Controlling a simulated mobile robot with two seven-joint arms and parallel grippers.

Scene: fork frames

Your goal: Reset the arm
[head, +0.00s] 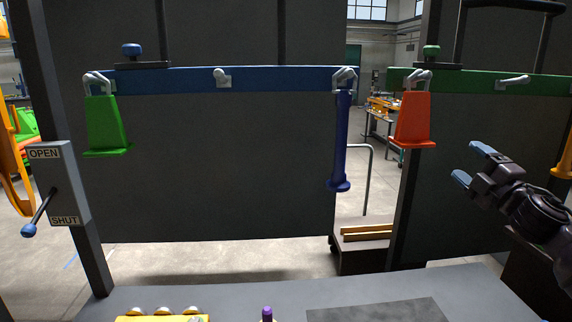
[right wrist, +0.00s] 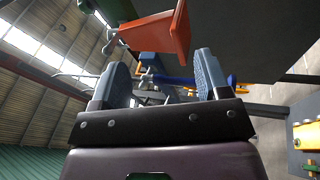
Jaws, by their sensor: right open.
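My right gripper (head: 466,165) is at the right of the head view, in front of the dark panel and below the green rail. Its two blue-grey fingertips are apart with nothing between them. In the right wrist view the open fingers (right wrist: 160,80) frame the space below the red-orange hanging piece (right wrist: 160,35). That red-orange piece (head: 416,120) hangs from a hook at the left end of the green rail, up and left of the gripper and apart from it. My left gripper is not seen in either view.
A green piece (head: 105,125) and a dark blue bar (head: 341,140) hang from hooks on the blue rail (head: 270,80). A lever box (head: 62,185) marked OPEN and SHUT is at the left. A grey table (head: 240,300) with a yellow block (head: 160,318) lies in front.

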